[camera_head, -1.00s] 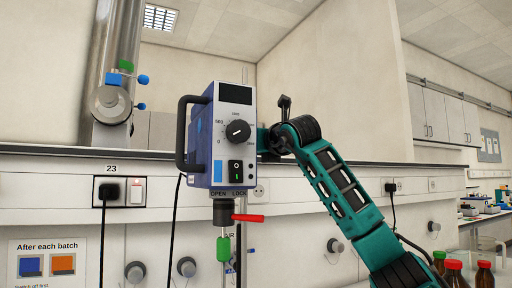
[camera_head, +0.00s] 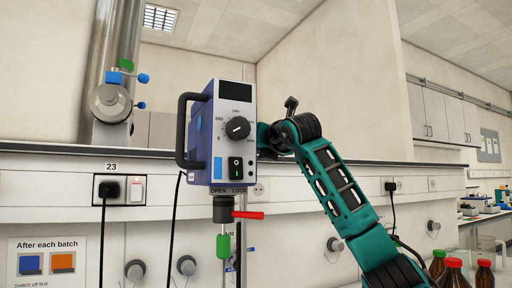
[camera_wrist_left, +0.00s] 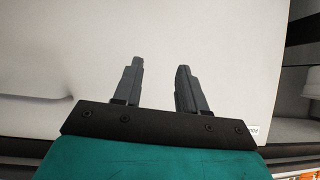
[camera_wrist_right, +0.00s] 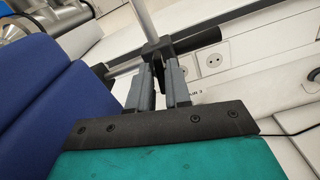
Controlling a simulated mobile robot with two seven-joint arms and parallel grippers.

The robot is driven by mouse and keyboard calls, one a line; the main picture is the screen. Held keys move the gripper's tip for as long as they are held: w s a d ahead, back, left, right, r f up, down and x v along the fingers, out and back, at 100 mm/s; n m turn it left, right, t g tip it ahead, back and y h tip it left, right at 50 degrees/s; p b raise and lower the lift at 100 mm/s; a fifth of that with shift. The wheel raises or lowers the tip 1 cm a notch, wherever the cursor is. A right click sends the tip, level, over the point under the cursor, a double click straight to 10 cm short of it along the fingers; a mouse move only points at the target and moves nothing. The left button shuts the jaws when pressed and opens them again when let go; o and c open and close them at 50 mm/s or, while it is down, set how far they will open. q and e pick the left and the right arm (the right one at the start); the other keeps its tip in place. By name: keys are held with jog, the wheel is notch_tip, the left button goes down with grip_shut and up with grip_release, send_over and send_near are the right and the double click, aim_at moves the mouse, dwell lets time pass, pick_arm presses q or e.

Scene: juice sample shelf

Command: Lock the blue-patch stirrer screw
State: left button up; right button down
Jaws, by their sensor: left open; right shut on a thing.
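The stirrer (camera_head: 231,135) is a blue-and-grey box with a dial, a switch and a light blue patch (camera_head: 217,167). A strip reading OPEN and LOCK runs along its bottom. Below it, a red lever (camera_head: 248,215) points right from the dark chuck (camera_head: 222,209), on the LOCK side. My right arm reaches behind the stirrer, which hides that gripper in the head view. In the right wrist view my right gripper (camera_wrist_right: 160,65) is shut on a black clamp part (camera_wrist_right: 156,47) beside a metal rod (camera_wrist_right: 144,20). My left gripper (camera_wrist_left: 158,70) is open and empty, facing a pale surface.
A steel column (camera_head: 109,60) with a clamp stands at the left. A socket (camera_head: 108,188) and a sign (camera_head: 47,262) are on the wall panel. Red-capped bottles (camera_head: 453,271) stand at the lower right.

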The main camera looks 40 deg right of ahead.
pick_arm(q)
jog(key=shift+w+d+f+b, duration=0.1)
jog(key=shift+w+d+b, duration=0.2)
jog(key=shift+b, duration=0.3)
pick_arm(e)
jog(key=shift+d+f+m, duration=0.1)
jog(key=shift+f+m, duration=0.05)
jog(key=shift+m, duration=3.7)
jog(key=shift+d+f+m, duration=0.1)
jog(key=shift+m, duration=3.75)
jog(key=c, duration=1.1)
grip_release()
jog(key=shift+s, duration=0.2)
